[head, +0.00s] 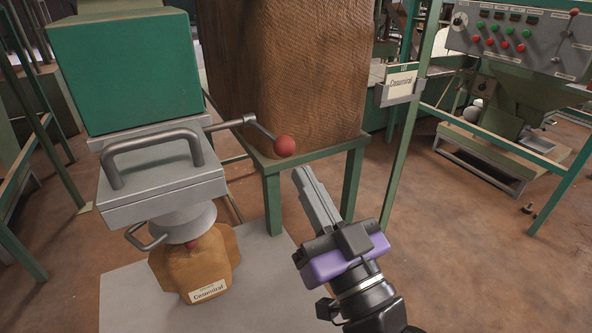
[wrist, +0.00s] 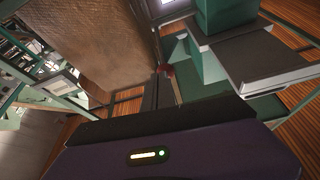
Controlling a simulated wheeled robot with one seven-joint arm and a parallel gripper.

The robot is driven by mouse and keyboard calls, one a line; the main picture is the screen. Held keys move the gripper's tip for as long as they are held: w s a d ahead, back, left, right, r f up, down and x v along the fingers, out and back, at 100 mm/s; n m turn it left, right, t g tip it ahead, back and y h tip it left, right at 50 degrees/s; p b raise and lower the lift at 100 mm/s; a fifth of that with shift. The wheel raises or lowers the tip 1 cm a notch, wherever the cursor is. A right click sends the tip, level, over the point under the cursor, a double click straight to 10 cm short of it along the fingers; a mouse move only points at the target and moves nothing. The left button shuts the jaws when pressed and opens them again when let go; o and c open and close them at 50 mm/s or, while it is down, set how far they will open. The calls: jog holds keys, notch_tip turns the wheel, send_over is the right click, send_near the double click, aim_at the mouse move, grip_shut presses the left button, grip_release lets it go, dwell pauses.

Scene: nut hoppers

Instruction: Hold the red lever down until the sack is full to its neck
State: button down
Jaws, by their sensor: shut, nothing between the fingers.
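The red lever is a grey rod ending in a red ball knob (head: 285,146), sticking out to the right of the grey outlet box (head: 165,180) under a green hopper (head: 125,70). The knob also shows, dim and small, in the wrist view (wrist: 166,70). The brown sack (head: 195,265) hangs under the outlet's round spout, with a white label on its front. Its inside and fill level are hidden. My gripper (head: 302,174) is shut and empty, its tips just below and right of the knob in the head view, with a small visible gap.
A large brown sack-like block (head: 280,70) stands on a green frame behind the lever. A green post with a labelled holder (head: 400,88) rises right of it. A control panel (head: 520,35) is at the far right. The floor right of my gripper is clear.

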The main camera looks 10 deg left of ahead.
jog(key=b+v, duration=0.1)
jog(key=v, duration=0.4)
jog(key=shift+s+d+r, duration=0.15)
jog(key=shift+s+d, duration=0.05)
jog(key=shift+s, duration=0.05)
dwell(1.5)
